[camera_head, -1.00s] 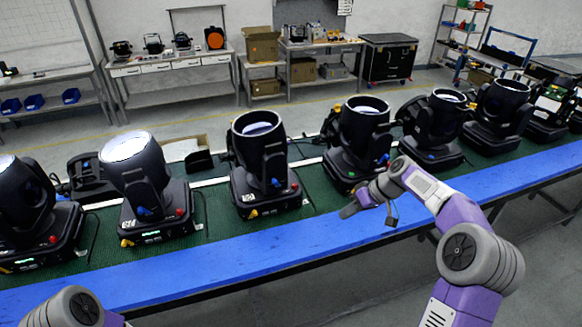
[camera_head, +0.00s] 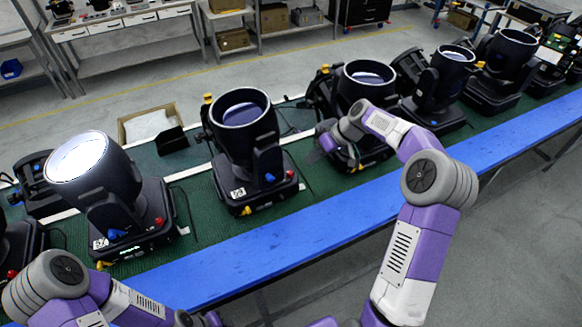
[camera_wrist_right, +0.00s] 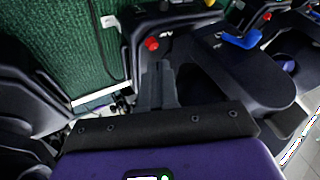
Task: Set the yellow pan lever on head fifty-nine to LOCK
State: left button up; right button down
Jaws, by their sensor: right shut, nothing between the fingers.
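Head fifty-nine is not legible by number; the dark moving head (camera_head: 368,85) right of the one labelled 58 (camera_head: 243,120) has its label hidden behind my right gripper. My right gripper (camera_head: 326,142) is shut and empty, close to the left front of that head's base. In the right wrist view its closed fingers (camera_wrist_right: 160,86) lie just below a red knob (camera_wrist_right: 152,44) on a black base, and a blue lever (camera_wrist_right: 240,40) is to the right. My left gripper is out of view; only left arm links show.
The head labelled 57 (camera_head: 105,180) is at left, and more heads stand at right along the green mat (camera_head: 200,205). A blue strip (camera_head: 300,230) edges the bench. An open carton (camera_head: 148,124) lies behind the row. The floor in front is clear.

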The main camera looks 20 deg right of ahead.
aim_at(284, 177)
jog(key=w+a+f+p, duration=0.1)
jog(key=a+f, duration=0.3)
jog(key=a, duration=0.2)
jog(key=shift+a, duration=0.3)
jog(key=shift+w+f, duration=0.1)
jog(key=shift+s+a+f+m+b, duration=0.15)
jog(key=shift+s+a+m+b, duration=0.45)
jog(key=shift+b, duration=0.65)
jog(key=shift+a, duration=0.4)
jog(key=shift+d, duration=0.1)
